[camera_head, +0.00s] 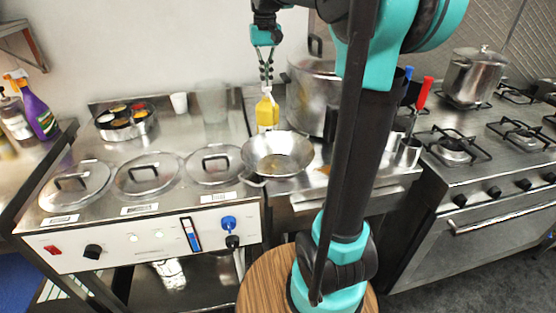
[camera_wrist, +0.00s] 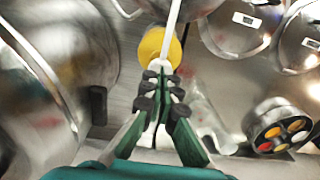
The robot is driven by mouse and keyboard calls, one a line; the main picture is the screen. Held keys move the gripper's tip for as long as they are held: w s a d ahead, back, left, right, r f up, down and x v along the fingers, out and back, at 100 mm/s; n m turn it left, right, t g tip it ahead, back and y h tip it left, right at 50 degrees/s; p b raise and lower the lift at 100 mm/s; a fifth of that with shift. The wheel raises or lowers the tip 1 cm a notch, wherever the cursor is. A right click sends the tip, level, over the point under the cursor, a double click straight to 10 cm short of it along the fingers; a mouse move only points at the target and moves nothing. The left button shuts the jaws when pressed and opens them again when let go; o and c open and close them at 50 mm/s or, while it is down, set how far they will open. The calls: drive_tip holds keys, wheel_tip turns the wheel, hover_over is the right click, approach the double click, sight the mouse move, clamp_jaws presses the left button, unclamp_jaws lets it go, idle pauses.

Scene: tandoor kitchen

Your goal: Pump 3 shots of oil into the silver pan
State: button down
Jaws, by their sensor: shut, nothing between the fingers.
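The oil bottle (camera_head: 267,113) is yellow with a white pump top and stands on the counter behind the silver pan. The silver pan (camera_head: 278,154) is round and shallow, at the counter's front edge, and looks empty. My gripper (camera_head: 266,80) is shut and points down right above the bottle's pump. In the wrist view my gripper's fingertips (camera_wrist: 163,72) are together at the pump head, with the yellow bottle (camera_wrist: 158,42) below them. I cannot tell whether the fingertips touch the pump. The white spout (camera_wrist: 174,22) reaches toward the pan.
A large steel pot (camera_head: 312,95) stands close to the right of the bottle. Lidded wells (camera_head: 146,174) and a round spice tin (camera_head: 126,122) are to the left. A clear container (camera_head: 212,102) and a white cup (camera_head: 179,103) stand behind. A stove (camera_head: 490,150) is at right.

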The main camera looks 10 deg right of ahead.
drive_tip(key=shift+f, duration=0.4)
drive_tip(key=shift+r, duration=1.6)
drive_tip(key=shift+f, duration=0.2)
drive_tip(key=shift+f, duration=1.4)
drive_tip(key=shift+r, duration=1.6)
drive_tip(key=shift+f, duration=0.1)
